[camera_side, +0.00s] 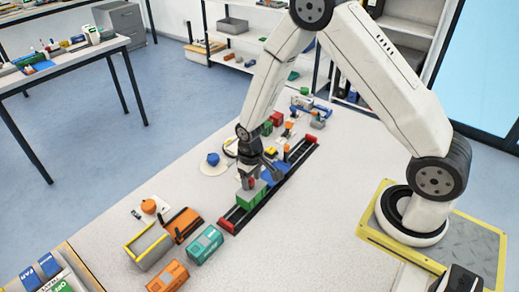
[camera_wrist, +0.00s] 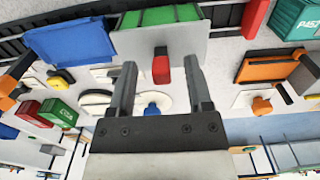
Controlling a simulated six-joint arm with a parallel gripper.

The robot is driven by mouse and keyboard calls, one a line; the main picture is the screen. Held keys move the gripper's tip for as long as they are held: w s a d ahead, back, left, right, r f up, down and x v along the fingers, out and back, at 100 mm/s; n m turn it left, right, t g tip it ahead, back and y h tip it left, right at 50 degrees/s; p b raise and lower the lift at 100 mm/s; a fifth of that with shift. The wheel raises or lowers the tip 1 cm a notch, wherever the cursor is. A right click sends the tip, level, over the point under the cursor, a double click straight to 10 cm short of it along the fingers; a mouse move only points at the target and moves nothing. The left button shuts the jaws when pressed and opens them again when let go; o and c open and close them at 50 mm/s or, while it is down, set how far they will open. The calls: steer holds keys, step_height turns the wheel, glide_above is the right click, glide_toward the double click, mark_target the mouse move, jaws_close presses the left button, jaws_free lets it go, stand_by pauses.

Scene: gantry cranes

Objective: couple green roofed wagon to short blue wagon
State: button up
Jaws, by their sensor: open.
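The green roofed wagon (camera_side: 253,199) stands on the dark track near its front end, with a pale grey roof (camera_wrist: 135,45) and a red knob (camera_wrist: 161,70) on top. It also shows in the wrist view (camera_wrist: 160,16). The short blue wagon (camera_side: 274,173) is on the same track, just behind the green one. It shows to the left in the wrist view (camera_wrist: 72,45), with a gap between the two. My gripper (camera_side: 250,182) is over the green wagon. In the wrist view its open fingers (camera_wrist: 159,70) lie on either side of the knob, apart from it.
The track (camera_side: 288,168) has red stops at its ends (camera_side: 229,222). A teal container (camera_side: 205,245), orange containers (camera_side: 168,277) and a yellow-rimmed tray (camera_side: 149,246) stand in front. A blue-knobbed white disc (camera_side: 212,160) lies left. Red and green blocks (camera_side: 277,118) stand behind.

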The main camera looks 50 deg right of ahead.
steer(key=shift+r, duration=3.45)
steer(key=shift+r, duration=0.1)
steer(key=shift+s+r, duration=0.35)
steer(key=shift+r, duration=0.15)
steer(key=s+r+t, duration=0.2)
steer(key=s+r, duration=0.6)
steer(key=s, duration=0.2)
steer(key=shift+s+a+t, duration=0.15)
steer(key=shift+s+t, duration=0.15)
steer(key=shift+s, duration=0.05)
